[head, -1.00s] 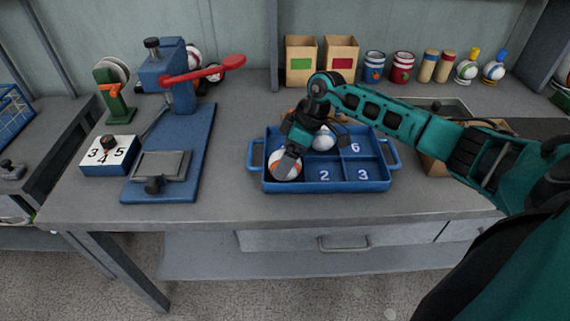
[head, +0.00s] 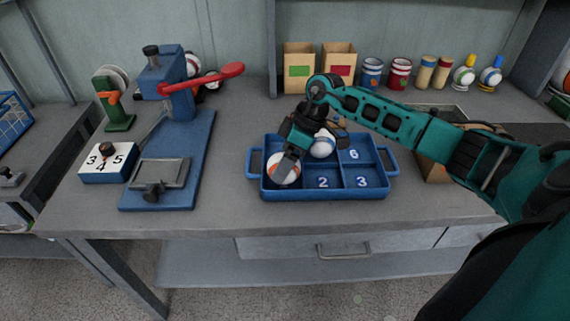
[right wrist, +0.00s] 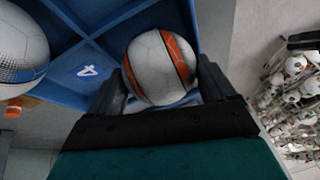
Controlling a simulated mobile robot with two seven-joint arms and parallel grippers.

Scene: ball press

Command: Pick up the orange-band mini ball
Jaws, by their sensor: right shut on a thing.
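The orange-band mini ball (head: 283,168) is white with an orange stripe and sits in the front-left compartment of the blue tray (head: 325,194). My right gripper (head: 286,166) reaches down over it from behind and is shut on it. In the right wrist view, the ball (right wrist: 158,66) lies between the two fingers (right wrist: 168,85), with the blue tray wall close around it. I cannot tell whether the ball is lifted off the tray floor. My left gripper is not in view.
A white-and-blue ball (head: 322,145) sits in the tray behind the held one. A blue press (head: 180,120) with a red lever (head: 205,79) and a numbered block (head: 106,163) stand left. Cardboard boxes (head: 299,66), cans and bottles line the back. The bench between press and tray is clear.

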